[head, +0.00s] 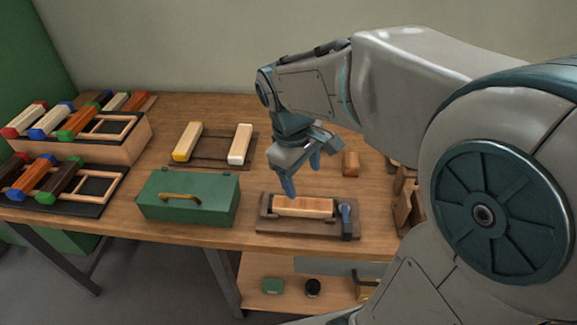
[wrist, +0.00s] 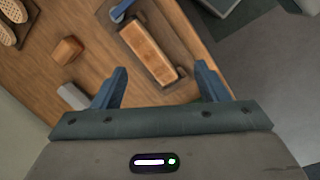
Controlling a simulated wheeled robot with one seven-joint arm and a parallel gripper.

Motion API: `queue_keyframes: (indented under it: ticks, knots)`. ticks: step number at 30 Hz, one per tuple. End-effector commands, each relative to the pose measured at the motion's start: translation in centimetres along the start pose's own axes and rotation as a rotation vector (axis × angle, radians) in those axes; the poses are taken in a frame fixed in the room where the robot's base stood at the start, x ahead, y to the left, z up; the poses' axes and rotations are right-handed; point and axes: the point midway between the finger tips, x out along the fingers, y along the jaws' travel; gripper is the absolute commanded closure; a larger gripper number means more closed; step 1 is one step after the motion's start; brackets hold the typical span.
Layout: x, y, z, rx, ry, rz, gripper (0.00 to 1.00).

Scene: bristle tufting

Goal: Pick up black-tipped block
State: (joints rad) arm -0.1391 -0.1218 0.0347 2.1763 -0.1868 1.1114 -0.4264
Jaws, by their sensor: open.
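My gripper (head: 287,180) is open and empty, pointing down above the workbench. Its two blue fingers also show apart in the wrist view (wrist: 163,92). A plain wooden block (head: 303,207) lies in a dark wooden fixture (head: 285,228) with a blue lever; it also shows in the wrist view (wrist: 148,52), ahead of the fingers and not between them. I cannot tell whether its end is black. A yellow-tipped block (head: 187,142) and a white-tipped block (head: 240,145) lie on a dark rack behind. No clearly black tip can be made out.
A green toolbox (head: 187,200) stands left of the fixture. Tiered racks (head: 120,150) at the left hold several blocks with red, blue and green tips. A small wooden piece (head: 351,163) stands behind the fixture. The lower shelf (head: 290,301) holds small items, one black and round.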

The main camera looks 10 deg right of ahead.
Motion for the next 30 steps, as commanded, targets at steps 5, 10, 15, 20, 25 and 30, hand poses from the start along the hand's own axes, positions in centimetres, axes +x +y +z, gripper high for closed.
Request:
queue_keyframes:
  ticks: [5, 10, 15, 20, 25, 30]
  knots:
    - [2.1, 0.9, -4.6, -0.327, -0.138, 0.007, 0.33]
    - [3.1, 1.4, -7.2, -0.515, -0.218, 0.006, 0.33]
    - [4.0, 1.6, -7.9, -0.578, -0.248, 0.002, 0.33]
    - [6.8, 1.8, -7.2, -0.580, -0.251, 0.000, 0.33]
    - [9.9, 2.0, -6.4, -0.580, -0.250, 0.001, 0.33]
    - [11.6, 2.2, -6.1, -0.579, -0.247, 0.003, 0.33]
